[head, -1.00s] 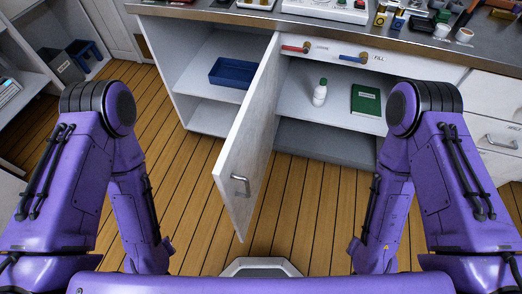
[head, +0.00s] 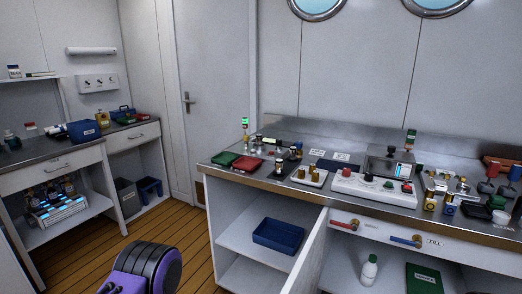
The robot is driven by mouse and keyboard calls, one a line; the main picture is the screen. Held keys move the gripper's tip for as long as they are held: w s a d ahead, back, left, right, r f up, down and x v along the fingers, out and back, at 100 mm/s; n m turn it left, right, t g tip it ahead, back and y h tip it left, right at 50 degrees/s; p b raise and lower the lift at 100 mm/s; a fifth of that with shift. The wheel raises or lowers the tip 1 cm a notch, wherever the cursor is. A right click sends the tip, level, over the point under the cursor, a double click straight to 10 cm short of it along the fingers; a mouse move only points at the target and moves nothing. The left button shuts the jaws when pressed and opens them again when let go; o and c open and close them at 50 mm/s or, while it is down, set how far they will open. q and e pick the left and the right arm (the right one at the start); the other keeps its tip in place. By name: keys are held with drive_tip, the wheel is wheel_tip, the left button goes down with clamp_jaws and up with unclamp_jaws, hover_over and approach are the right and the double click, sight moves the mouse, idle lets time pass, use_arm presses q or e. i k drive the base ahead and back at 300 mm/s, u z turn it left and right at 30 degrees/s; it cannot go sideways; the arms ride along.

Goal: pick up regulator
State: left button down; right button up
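Several small brass fittings stand on the steel counter (head: 240,182) in the head view. A dark-and-brass fitting (head: 430,202) and a brass one with a blue face (head: 449,206) stand near its front edge at the right. Brass pieces (head: 314,176) also sit on a small white tray left of the white panel (head: 350,183), which has red and black knobs. I cannot tell for certain which piece is the regulator. Neither gripper is in view; only part of my purple arm shows at the bottom left.
The cabinet under the counter is open, with its door (head: 308,258) swung outward. Inside are a blue bin (head: 278,236), a white bottle (head: 369,270) and a green book (head: 423,279). Red (head: 344,225) and blue (head: 405,241) valve handles are on the front. Wooden floor (head: 190,243) is clear at left.

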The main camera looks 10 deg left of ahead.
sight(259, 138)
drive_tip(key=k, duration=1)
drive_tip(key=u, duration=1.5)
drive_tip(key=i, duration=4.1)
drive_tip(key=z, duration=2.35)
